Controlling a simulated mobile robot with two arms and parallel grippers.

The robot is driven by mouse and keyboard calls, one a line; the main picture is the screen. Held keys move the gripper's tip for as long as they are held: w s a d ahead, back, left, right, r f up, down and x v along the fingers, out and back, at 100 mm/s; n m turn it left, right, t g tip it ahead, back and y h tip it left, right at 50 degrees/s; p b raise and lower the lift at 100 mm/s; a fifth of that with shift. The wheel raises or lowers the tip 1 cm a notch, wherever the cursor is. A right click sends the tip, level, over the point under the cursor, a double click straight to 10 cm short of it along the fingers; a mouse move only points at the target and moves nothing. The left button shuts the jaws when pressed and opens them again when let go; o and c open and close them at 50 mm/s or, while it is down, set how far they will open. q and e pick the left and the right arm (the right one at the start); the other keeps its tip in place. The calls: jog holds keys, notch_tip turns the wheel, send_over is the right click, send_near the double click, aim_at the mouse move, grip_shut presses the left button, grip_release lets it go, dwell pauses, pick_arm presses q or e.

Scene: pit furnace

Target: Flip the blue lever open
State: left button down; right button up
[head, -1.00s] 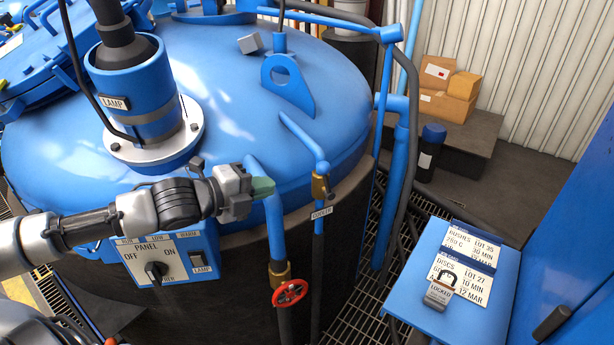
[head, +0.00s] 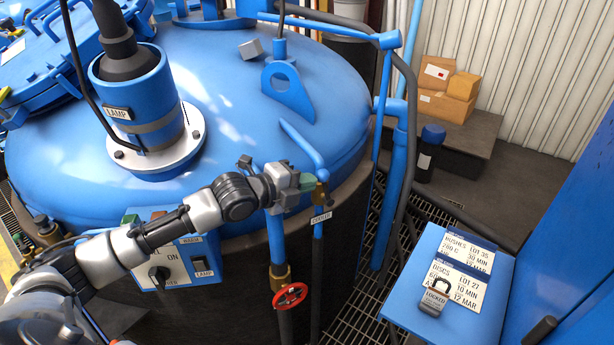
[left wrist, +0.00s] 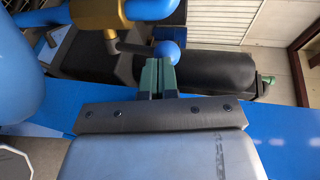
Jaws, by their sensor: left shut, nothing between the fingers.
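The lever shows in the left wrist view as a dark stem ending in a blue ball knob (left wrist: 166,52). It runs from a brass valve body (left wrist: 96,14) on a blue pipe. In the head view the brass valve (head: 319,195) is on the pipe above a small label; the knob cannot be made out there. My left gripper (head: 307,190) is shut and empty beside the valve. Its green fingertips (left wrist: 157,75) appear right at the knob in the wrist view; I cannot tell whether they touch it. My right gripper is not in view.
A blue pipe with a red handwheel (head: 290,296) stands left of the valve. The domed blue furnace lid (head: 230,90) and the control panel (head: 175,262) lie behind and below my left arm.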

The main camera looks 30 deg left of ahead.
aim_at(320, 173)
pick_arm(q)
jog(key=shift+w, duration=0.2)
jog(key=r+p, duration=0.1)
jog(key=p, duration=0.1)
jog(key=w+d+g+p, duration=0.1)
jog(key=p, duration=0.1)
jog(key=shift+w+r+y, duration=0.1)
jog(key=shift+r+y, duration=0.25)
jog(key=shift+y, duration=0.05)
jog(key=shift+w+d+f, duration=0.2)
jog(key=shift+w+d, duration=0.05)
jog(key=shift+w, duration=0.15)
